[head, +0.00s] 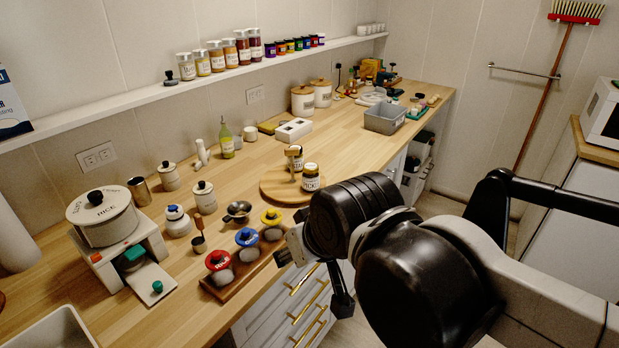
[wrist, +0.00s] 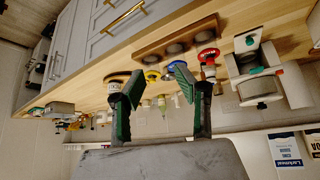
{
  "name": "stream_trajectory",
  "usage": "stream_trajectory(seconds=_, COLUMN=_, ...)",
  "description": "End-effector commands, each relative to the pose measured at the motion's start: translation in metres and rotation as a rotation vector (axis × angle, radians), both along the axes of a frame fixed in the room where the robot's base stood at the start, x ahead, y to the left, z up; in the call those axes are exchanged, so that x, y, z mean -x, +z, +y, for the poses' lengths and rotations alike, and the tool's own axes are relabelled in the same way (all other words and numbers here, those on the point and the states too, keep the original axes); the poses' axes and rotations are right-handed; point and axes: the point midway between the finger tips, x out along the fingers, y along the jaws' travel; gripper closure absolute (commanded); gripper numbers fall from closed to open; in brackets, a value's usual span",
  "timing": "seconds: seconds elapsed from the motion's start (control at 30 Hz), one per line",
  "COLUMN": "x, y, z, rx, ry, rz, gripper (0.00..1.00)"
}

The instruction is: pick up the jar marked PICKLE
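The jar marked PICKLE (head: 311,178) has a dark body, a pale lid and a white label with part of the word readable. It stands upright near the front of a round wooden board (head: 272,188) on the counter. A second labelled jar (head: 297,163) stands behind it, partly covered by a wooden post or handle. My gripper (head: 313,281) is in front of the counter edge, apart from the jar. In the wrist view, which is upside down, my gripper (wrist: 158,90) is open with green-padded fingers and nothing between them. A jar-like thing (wrist: 114,86) is partly hidden behind the left finger there.
A wooden rack (head: 240,268) with red, blue and yellow-topped items lies left of the board at the front edge. The counter right of the board is clear up to a grey bin (head: 385,118).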

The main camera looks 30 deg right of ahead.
Motion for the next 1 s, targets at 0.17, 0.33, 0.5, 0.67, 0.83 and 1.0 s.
stream_trajectory(seconds=0.17, x=0.000, y=0.000, z=0.000, rx=0.000, ry=0.000, rz=0.000, gripper=0.68)
stream_trajectory(seconds=0.33, x=0.000, y=0.000, z=0.000, rx=0.000, ry=0.000, rz=0.000, gripper=0.68)
stream_trajectory(seconds=0.5, x=0.000, y=0.000, z=0.000, rx=0.000, ry=0.000, rz=0.000, gripper=0.58)
stream_trajectory(seconds=0.67, x=0.000, y=0.000, z=0.000, rx=0.000, ry=0.000, rz=0.000, gripper=0.52)
stream_trajectory(seconds=0.83, x=-0.002, y=0.002, z=-0.001, rx=-0.003, ry=-0.005, rz=0.003, gripper=0.52)
stream_trajectory(seconds=1.0, x=-0.019, y=0.020, z=-0.006, rx=-0.031, ry=-0.062, rz=0.035, gripper=0.52)
